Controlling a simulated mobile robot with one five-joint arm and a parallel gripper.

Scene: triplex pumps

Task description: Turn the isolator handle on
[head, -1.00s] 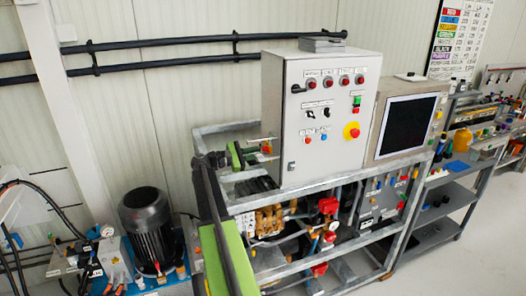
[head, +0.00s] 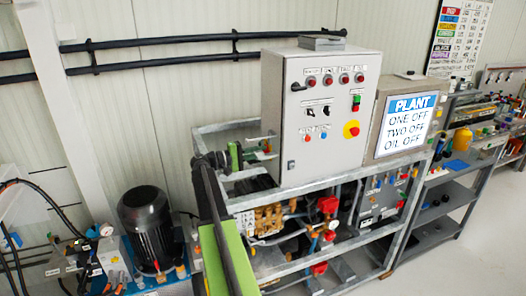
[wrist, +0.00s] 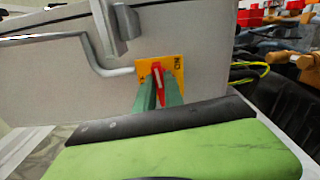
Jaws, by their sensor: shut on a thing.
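The isolator handle (wrist: 157,80) is a small red lever on a yellow plate (wrist: 142,68), fixed to the side of the grey control cabinet (wrist: 60,65). In the wrist view the lever stands nearly upright, leaning slightly, and lettering that looks like ON shows at the plate's upper right. My gripper (wrist: 158,92) has its two green fingers on either side of the lever, shut on it. In the head view my gripper (head: 262,148) reaches the left side of the cabinet (head: 325,120); the handle itself is hard to make out there.
The lit screen (head: 405,125) reads PLANT, ONE OFF, TWO OFF, OIL OFF. The metal frame (head: 255,195) with pumps and pipes lies below. A black motor (head: 147,225) stands at left.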

